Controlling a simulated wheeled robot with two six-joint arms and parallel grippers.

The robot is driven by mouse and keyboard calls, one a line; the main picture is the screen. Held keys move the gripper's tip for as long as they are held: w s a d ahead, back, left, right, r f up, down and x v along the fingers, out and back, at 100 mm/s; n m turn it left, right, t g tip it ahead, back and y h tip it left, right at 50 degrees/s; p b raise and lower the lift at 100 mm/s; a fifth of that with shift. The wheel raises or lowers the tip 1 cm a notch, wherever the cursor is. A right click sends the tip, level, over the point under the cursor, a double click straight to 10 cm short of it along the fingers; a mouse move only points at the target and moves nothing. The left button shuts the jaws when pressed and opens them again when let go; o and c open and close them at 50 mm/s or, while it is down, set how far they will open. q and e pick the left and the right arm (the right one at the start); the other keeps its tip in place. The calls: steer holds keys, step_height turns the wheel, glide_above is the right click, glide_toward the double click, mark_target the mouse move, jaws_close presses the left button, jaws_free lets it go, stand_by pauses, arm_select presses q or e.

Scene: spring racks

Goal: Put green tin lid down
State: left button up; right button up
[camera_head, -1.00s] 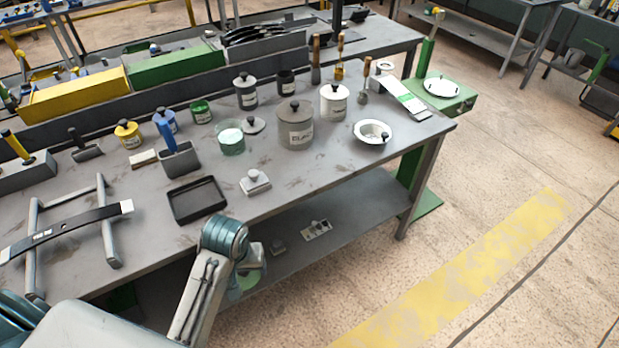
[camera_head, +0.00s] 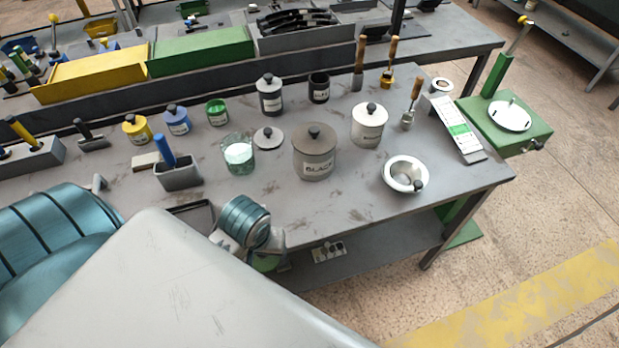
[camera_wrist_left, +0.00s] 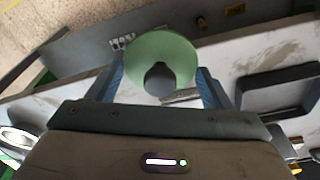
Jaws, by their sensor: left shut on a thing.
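The green lid (camera_wrist_left: 160,58), a flat light-green disc with a dark round knob (camera_wrist_left: 160,79), is held in my left gripper (camera_wrist_left: 162,82). In the wrist view the blue fingers are on either side of the knob, over the lid. In the head view a green sliver of the lid (camera_head: 268,262) shows below my wrist, at the bench's front edge; the fingers are mostly hidden there. The small green tin (camera_head: 217,112) stands upright without a lid at the back of the bench. My right gripper is not in view.
On the bench (camera_head: 315,215) stand a large grey tin (camera_head: 315,158), a white tin (camera_head: 369,125), a glass jar (camera_head: 239,155), a loose grey lid (camera_head: 268,138) and a white bowl (camera_head: 404,174). A dark tray (camera_wrist_left: 278,90) lies near the front edge. Bare surface lies before the large tin.

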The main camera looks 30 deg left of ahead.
arm_select(q)
steer(key=w, duration=0.1)
steer(key=w+p, duration=0.1)
steer(key=w, duration=0.1)
steer(key=shift+r, duration=0.3)
steer(key=w+p, duration=0.1)
steer(key=w, duration=0.1)
steer(key=w+p, duration=0.1)
steer(key=w, duration=0.1)
steer(key=shift+w+f, duration=0.2)
steer(key=shift+w, duration=0.1)
steer(key=w, duration=0.3)
steer(key=w+p, duration=0.1)
steer(key=shift+w+f, duration=0.2)
steer(key=shift+f, duration=0.2)
steer(key=shift+w+f+p, duration=0.2)
steer(key=shift+w+p, duration=0.1)
steer(key=shift+w, duration=0.55)
steer(key=shift+w+a, duration=0.1)
steer(key=shift+w, duration=0.2)
step_height(320, 180, down, 3)
steer(key=shift+w+p, duration=0.15)
steer(key=shift+p, duration=0.9)
steer(key=shift+f, duration=0.35)
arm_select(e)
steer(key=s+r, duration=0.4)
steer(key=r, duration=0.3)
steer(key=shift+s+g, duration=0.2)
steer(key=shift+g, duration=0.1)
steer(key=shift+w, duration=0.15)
